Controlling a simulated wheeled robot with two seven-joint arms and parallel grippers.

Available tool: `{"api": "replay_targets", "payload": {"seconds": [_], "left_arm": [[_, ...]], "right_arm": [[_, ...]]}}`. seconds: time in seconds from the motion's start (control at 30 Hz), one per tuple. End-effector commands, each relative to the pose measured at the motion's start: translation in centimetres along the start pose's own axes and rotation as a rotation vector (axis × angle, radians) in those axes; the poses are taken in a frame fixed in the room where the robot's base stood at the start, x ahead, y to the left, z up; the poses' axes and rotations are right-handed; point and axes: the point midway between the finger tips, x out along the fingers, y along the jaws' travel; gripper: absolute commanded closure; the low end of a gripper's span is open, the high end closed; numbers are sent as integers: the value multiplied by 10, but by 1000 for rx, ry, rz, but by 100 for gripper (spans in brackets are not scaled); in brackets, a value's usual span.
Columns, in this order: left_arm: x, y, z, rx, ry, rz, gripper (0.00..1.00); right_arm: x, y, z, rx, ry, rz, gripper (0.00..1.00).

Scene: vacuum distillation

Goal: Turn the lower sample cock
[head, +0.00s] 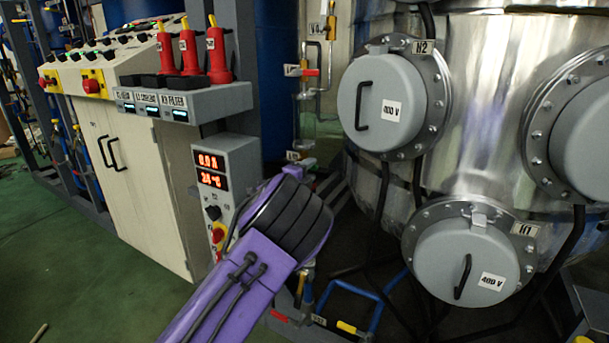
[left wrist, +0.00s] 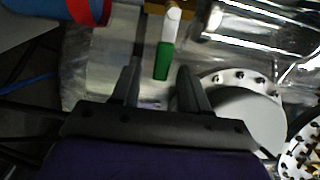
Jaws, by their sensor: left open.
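In the left wrist view a cock with a green lever (left wrist: 163,60) hangs from a white stem (left wrist: 172,20) under a brass-coloured body. My left gripper (left wrist: 158,67) is open and empty, its dark fingers on either side of the lever's line; contact cannot be told. In the head view a sample pipe (head: 318,95) runs down left of the vessel, with a red-handled upper cock (head: 310,72). A lower fitting (head: 305,162) with a tag shows just above my left wrist, which hides what lies behind it. My left fingers are mostly hidden there. My right gripper is not in view.
The steel vessel (head: 475,110) with grey round covers and protruding handles stands to the right. A control cabinet (head: 135,165) and a display box (head: 225,160) stand to the left, close to my arm. Blue pipes (head: 350,292) run low below.

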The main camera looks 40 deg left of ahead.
Motion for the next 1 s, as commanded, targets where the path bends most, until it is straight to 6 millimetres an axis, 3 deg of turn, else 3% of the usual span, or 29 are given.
{"api": "replay_targets", "payload": {"seconds": [0.3, 0.47, 1.0], "left_arm": [[-69, 0, 1, 3, -4, 1, 55], [-94, 0, 2, 2, -4, 1, 55], [-102, 0, 2, 2, -3, 1, 55]], "right_arm": [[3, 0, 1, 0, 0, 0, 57], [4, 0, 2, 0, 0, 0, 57], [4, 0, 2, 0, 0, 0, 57]]}}
